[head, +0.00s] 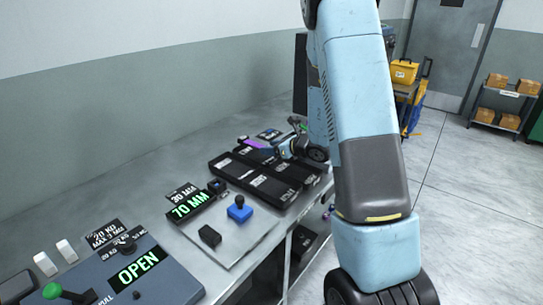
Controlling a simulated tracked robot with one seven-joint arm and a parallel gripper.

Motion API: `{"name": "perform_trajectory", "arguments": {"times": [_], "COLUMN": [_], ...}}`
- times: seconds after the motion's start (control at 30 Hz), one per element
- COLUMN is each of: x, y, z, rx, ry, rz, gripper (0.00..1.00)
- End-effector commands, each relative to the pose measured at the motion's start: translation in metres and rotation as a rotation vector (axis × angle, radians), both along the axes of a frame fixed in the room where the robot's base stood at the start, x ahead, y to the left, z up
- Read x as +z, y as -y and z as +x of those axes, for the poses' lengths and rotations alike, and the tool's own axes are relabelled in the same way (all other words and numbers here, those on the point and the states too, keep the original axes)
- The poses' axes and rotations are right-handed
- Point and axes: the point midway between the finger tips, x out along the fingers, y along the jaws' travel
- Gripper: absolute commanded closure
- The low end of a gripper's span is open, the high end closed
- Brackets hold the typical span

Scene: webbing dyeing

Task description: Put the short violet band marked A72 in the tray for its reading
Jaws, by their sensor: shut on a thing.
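The violet band (256,144) is a short purple strip at the far end of the bench, above the black trays. My gripper (278,149) is shut on it, at the band's right end. The marking A72 cannot be read at this size. Long black trays (262,184) lie side by side below and in front of the gripper, with white labels too small to read surely. A lit green display (190,206) left of the trays reads 70 MM. Whether the band touches a tray cannot be told.
A grey console (120,274) with a display reading OPEN stands at the near left. A blue block with a knob (239,210) and a small black block (210,236) sit on a pale plate (236,248). My arm hides the bench's far right.

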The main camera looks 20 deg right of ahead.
Motion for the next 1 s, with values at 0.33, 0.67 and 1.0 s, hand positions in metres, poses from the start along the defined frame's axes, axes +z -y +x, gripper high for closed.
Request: {"name": "perform_trajectory", "arguments": {"times": [0.33, 0.67, 1.0], "x": [-0.030, -0.033, -0.045], "y": [0.000, -0.001, -0.002], "z": [0.000, 0.000, -0.002], "rx": [0.000, 0.001, 0.003], "ry": [0.001, 0.000, -0.009], "rz": [-0.001, 0.000, -0.003], "gripper": [0.88, 0.88, 0.88]}}
